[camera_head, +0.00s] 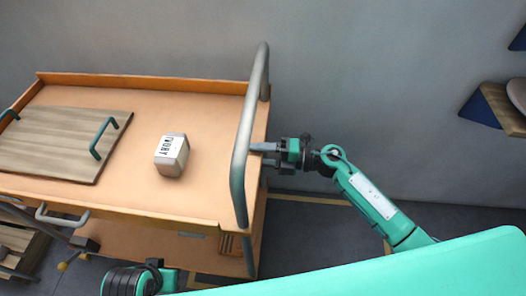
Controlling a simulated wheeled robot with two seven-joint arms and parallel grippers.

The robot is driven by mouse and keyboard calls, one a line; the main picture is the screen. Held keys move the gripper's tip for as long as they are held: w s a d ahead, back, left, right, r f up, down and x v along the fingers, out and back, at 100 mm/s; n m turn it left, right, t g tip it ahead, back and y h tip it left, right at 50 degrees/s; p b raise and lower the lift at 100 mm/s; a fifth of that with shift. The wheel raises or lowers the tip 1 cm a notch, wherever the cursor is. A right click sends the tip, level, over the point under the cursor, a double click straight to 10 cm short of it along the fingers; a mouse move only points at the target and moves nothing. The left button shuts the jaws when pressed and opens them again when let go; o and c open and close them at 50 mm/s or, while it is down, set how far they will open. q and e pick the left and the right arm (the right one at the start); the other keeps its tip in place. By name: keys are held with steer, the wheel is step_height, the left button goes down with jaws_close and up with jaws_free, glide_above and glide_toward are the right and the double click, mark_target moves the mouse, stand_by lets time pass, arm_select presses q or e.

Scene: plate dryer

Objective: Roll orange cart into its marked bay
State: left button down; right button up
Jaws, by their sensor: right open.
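The orange cart (120,196) stands at the left, its flat top seen from above. A grey tubular handle (242,150) rises along its right end. My right gripper (265,155) is open at the right side of this handle, about halfway along it. Its fingers reach close to the bar, and I cannot tell whether they touch it. Yellow-orange floor lines (308,198) show to the right of the cart and below it; much of the marking is hidden by the cart and my arm. My left gripper is not in view.
A wooden board with handles (62,140) and a small labelled block (171,156) rest on the cart top. A grey wall (390,100) runs behind. A wooden shelf (500,108) juts in at the right. Slatted wooden items (18,240) stand at lower left.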

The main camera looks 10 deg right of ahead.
steer(key=shift+a, duration=0.1)
jaws_close()
steer(key=shift+f, duration=0.1)
stand_by(1.3)
